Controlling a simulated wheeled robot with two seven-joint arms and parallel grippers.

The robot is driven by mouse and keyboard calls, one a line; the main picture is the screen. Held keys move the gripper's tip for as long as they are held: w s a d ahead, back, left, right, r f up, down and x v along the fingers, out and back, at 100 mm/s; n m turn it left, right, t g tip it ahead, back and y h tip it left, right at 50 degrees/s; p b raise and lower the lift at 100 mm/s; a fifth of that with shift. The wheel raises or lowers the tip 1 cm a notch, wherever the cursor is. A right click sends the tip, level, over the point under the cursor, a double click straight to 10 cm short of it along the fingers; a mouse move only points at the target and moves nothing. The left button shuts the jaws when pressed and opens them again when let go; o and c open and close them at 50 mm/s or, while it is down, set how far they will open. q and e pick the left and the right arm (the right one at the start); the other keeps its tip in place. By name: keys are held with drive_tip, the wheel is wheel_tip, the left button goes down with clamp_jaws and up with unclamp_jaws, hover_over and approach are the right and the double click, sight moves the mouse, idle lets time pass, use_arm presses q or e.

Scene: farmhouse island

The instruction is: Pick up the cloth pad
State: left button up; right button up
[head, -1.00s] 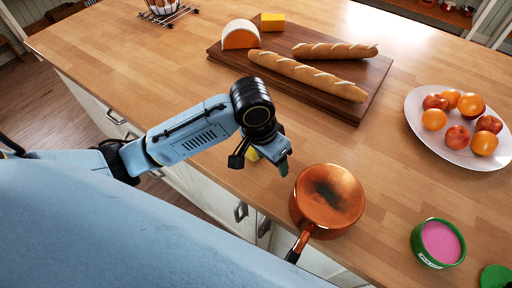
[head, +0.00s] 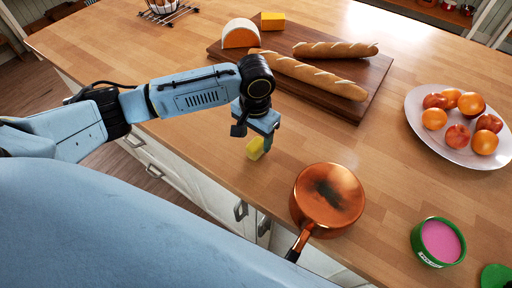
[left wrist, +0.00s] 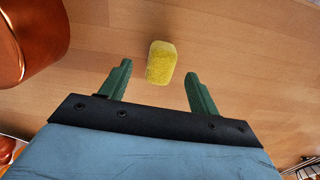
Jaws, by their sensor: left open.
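The cloth pad (head: 255,148) is a small yellow block near the front edge of the wooden counter, left of the copper pan. My left gripper (head: 262,140) is just above and beside it, partly covering it in the head view. In the left wrist view the pad (left wrist: 161,63) lies on the wood beyond and between the fingertips of the gripper (left wrist: 158,72). The green fingers are spread apart, with nothing between them, and the pad is not visibly touched. My right gripper is not in view.
A copper pan (head: 328,195) stands close to the right of the pad; it also shows in the left wrist view (left wrist: 28,40). A dark board (head: 340,98) with bread and cheese lies behind. A fruit plate (head: 412,105) and a green tin (head: 425,258) are at the right.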

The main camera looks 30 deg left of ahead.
sight(254, 145)
use_arm(q)
drive_tip(key=shift+s+a+f, duration=0.1)
drive_tip(key=shift+f, duration=1.25)
drive_tip(key=shift+s+f, duration=0.1)
drive_tip(key=shift+f, duration=1.25)
drive_tip(key=c, duration=1.1)
drive_tip(key=shift+o, duration=0.2)
wheel_tip(254, 145, up, 10)
drive_tip(key=shift+r, duration=0.1)
